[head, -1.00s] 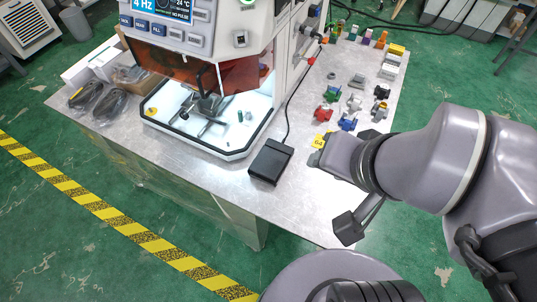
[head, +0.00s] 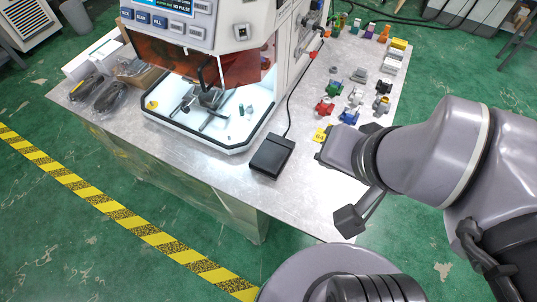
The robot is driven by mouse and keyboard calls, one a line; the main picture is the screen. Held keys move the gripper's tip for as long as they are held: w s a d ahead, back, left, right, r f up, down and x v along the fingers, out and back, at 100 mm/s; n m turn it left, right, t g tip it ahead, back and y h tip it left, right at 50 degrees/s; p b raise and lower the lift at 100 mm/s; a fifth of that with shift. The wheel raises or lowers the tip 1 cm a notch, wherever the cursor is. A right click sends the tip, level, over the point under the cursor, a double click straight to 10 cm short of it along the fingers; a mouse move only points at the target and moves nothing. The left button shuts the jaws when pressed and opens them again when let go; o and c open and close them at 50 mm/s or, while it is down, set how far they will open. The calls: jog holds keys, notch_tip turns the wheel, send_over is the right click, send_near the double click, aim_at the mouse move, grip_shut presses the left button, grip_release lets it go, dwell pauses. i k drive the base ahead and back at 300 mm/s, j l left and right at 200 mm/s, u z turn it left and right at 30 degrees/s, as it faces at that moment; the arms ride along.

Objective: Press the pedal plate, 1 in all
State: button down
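The pedal plate (head: 271,155) is a black, flat box with a cable at its back. It lies on the metal table in front of the machine's right corner, and its top is uncovered in the head view. My gripper (head: 322,156) is to the right of the pedal, at the end of my grey arm, apart from it in the picture. Its fingers are small and mostly hidden by my wrist, so their opening does not show. Its height above the table is hard to tell.
The white machine (head: 205,35) with an orange shield stands behind the pedal. Several coloured parts (head: 338,88) stand on the table at the right. Bagged black cables (head: 110,95) lie at the left. The table (head: 215,172) is bare around the pedal's front and left.

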aim_at(271, 156)
jog(key=i+j, duration=0.1)
jog(key=j, duration=0.45)
jog(key=j+u, duration=0.1)
jog(key=j, duration=0.45)
jog(key=i+j, duration=0.15)
jog(key=j, duration=0.4)
jog(key=u, duration=0.05)
